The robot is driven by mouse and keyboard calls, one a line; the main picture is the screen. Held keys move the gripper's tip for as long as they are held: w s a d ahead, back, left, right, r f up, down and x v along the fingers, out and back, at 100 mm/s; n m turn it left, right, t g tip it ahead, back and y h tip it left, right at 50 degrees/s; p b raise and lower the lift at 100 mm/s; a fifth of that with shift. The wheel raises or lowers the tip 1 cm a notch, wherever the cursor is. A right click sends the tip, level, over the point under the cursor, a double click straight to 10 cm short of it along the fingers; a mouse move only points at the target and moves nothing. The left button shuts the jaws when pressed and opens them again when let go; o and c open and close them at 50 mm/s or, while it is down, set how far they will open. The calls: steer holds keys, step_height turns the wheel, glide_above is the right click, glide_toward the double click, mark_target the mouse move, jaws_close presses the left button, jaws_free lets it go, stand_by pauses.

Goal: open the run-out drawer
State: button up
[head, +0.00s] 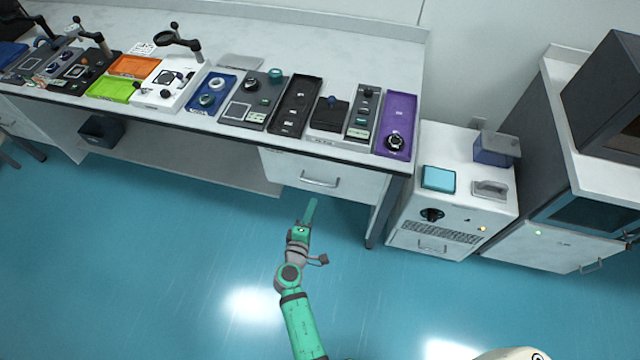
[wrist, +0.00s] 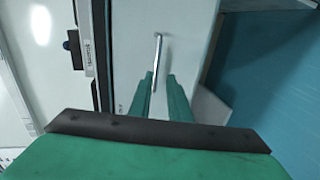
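A white drawer (head: 350,185) with a metal bar handle (head: 320,181) sits under the front edge of the long table and looks shut. A small label on its front is too small to read. My gripper (head: 311,205) is just in front of this drawer, below and slightly left of the handle in the head view. In the wrist view the handle (wrist: 157,55) stands upright ahead of my gripper (wrist: 159,85). Its two green fingers are apart with an empty gap, in line with the handle's lower end. Contact with the handle cannot be made out.
Several trays and devices line the tabletop, including a purple tray (head: 399,112) near its right end. A table leg (head: 376,222) stands right of the drawer. A white cabinet (head: 465,165) with controls stands further right. The blue floor (head: 180,250) before the table is clear.

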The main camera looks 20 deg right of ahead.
mark_target(320, 184)
steer(key=x, duration=1.1)
steer(key=shift+w+d+r, duration=0.2)
steer(key=shift+w+r, duration=0.05)
steer(key=shift+r, duration=0.05)
steer(key=shift+c, duration=0.3)
jaws_close()
